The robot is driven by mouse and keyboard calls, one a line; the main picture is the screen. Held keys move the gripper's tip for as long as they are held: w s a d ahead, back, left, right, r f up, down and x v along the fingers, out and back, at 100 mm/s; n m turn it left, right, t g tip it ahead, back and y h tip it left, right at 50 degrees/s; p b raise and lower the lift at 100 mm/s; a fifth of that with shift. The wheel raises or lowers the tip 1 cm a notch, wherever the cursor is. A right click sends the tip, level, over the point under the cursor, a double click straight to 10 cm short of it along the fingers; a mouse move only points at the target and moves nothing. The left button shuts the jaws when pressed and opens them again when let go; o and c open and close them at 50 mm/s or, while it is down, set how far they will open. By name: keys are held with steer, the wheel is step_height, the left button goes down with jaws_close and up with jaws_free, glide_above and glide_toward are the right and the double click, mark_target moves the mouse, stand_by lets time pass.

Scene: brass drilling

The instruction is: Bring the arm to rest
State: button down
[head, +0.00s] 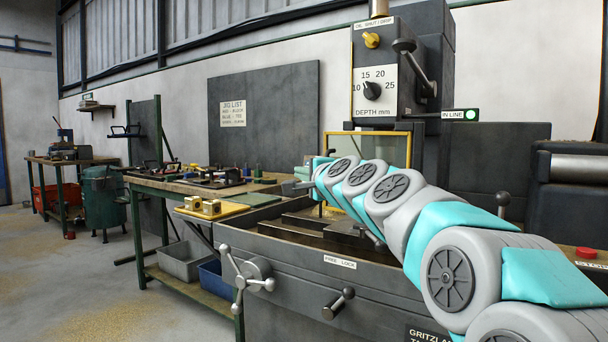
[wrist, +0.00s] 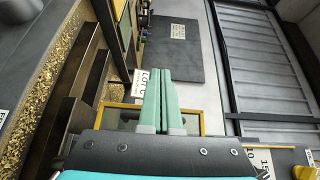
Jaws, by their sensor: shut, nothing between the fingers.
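My arm reaches from the lower right of the head view across the drilling machine (head: 330,262). My gripper (head: 296,187) is at the arm's far end, over the machine's table near its left side. In the wrist view my gripper (wrist: 159,75) shows two pale green fingers side by side, pressed together with nothing between them. The fingers are clear of the machine parts around them in that view. Parts of the machine's table behind my arm are hidden.
The drill head (head: 380,75) with its depth dial and lever stands above my arm. A yellow-framed guard (head: 326,150) stands behind the arm. A workbench (head: 165,187) with a yellow tray (head: 226,212) and brass blocks (head: 203,206) is left. Open floor lies far left.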

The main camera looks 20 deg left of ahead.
steer(key=s+a, duration=0.4)
steer(key=s, duration=0.4)
steer(key=s+d+f+n+g+h, duration=0.25)
steer(key=s+d+f, duration=0.25)
steer(key=d+f, duration=0.4)
steer(key=s+d+f+n+g+h, duration=0.2)
steer(key=s+d+f+g, duration=0.15)
steer(key=d+f, duration=0.5)
steer(key=s+d+f+n+g+h, duration=0.25)
steer(key=s+d+f, duration=0.35)
steer(key=f, duration=0.6)
steer(key=s+d+f+n+g+h, duration=0.1)
steer(key=s+d+f+g, duration=0.1)
steer(key=s+d+f, duration=0.2)
steer(key=s+d+f+n+g+h, duration=0.1)
steer(key=s+d+f+g+h, duration=0.1)
steer(key=s+d+f, duration=0.3)
steer(key=s+d+f+g+h, duration=0.1)
steer(key=s+d+f, duration=0.3)
steer(key=s+d, duration=0.6)
steer(key=s+g, duration=0.1)
steer(key=s, duration=0.6)
steer(key=shift+d+f+n+g+h, duration=0.15)
steer(key=shift+n+g+h, duration=0.15)
steer(key=shift+n+g, duration=0.1)
